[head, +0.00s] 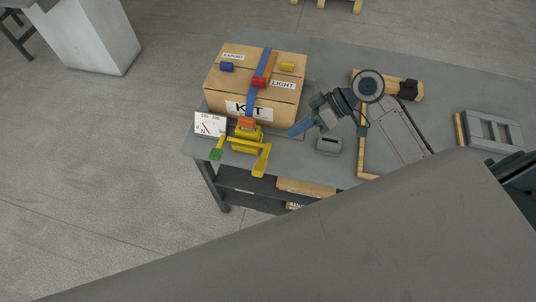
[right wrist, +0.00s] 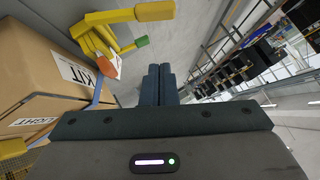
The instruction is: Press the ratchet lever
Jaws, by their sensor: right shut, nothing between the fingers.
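A yellow ratchet tool (head: 243,143) sits at the table's front left, in front of a strapped cardboard box (head: 228,98). A thick yellow lever arm (head: 262,160) sticks out toward the front, and a thinner one ends in a green tip (head: 216,154). Which is the ratchet lever, I cannot tell. In the right wrist view the yellow tool (right wrist: 115,18) is at the upper left, with the green tip (right wrist: 141,41). My right gripper (head: 291,131) is shut and empty, right of the tool and apart from it; its fingers (right wrist: 158,73) also show in the wrist view. My left gripper is out of view.
A blue strap (head: 250,101) runs over the box. A white gauge card (head: 210,124) stands left of the tool. A small grey block (head: 329,145) lies near my right gripper. A wood-edged frame (head: 366,150) and a grey rack (head: 492,130) are farther right on the table.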

